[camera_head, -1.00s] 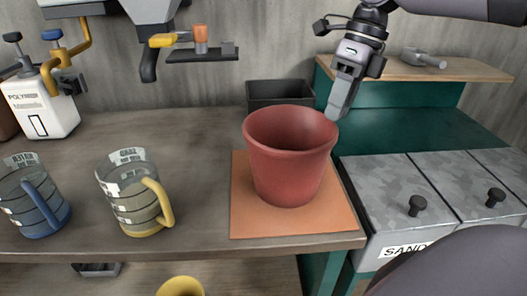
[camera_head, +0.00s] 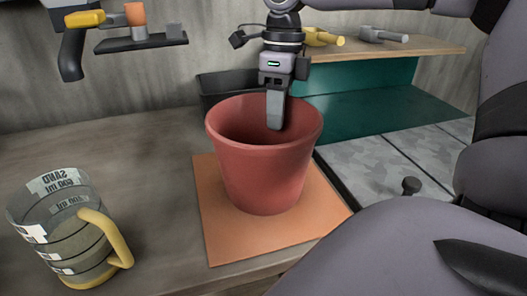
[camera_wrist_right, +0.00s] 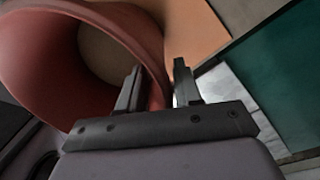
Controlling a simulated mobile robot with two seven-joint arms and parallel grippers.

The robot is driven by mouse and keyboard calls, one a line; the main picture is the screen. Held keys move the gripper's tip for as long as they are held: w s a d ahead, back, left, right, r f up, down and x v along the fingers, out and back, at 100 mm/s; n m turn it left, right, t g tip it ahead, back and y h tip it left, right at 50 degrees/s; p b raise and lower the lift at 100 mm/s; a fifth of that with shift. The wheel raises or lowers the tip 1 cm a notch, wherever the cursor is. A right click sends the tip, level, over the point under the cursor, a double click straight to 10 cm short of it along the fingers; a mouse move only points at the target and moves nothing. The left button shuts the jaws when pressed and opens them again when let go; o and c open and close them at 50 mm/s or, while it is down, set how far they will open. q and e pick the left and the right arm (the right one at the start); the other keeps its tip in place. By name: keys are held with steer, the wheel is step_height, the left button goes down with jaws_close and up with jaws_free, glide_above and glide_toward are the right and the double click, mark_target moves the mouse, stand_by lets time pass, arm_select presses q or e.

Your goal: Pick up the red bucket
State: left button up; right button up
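The red bucket (camera_head: 266,160) stands upright and empty on an orange mat (camera_head: 225,232) on the workbench. My right gripper (camera_head: 277,118) points down at the bucket's far rim; one finger shows inside the opening and the other is hidden in the head view. In the right wrist view, the two fingers (camera_wrist_right: 158,82) are apart, with the red bucket's (camera_wrist_right: 30,55) rim between them: one finger is inside, one outside. A gap seems to show beside the rim. My left gripper is not in view.
A measuring cup with a yellow handle (camera_head: 70,235) stands left of the mat. A black bin (camera_head: 217,88) is behind the bucket. Grey metal lids (camera_head: 385,165) lie to the right, and a wooden shelf (camera_head: 395,48) with scoops is behind. A valve with a small tray (camera_head: 140,40) hangs upper left.

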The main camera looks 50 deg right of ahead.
steer(key=shift+f, duration=0.85)
jaws_close()
steer(key=shift+a+r, duration=0.1)
steer(key=shift+r, duration=0.05)
stand_by(0.6)
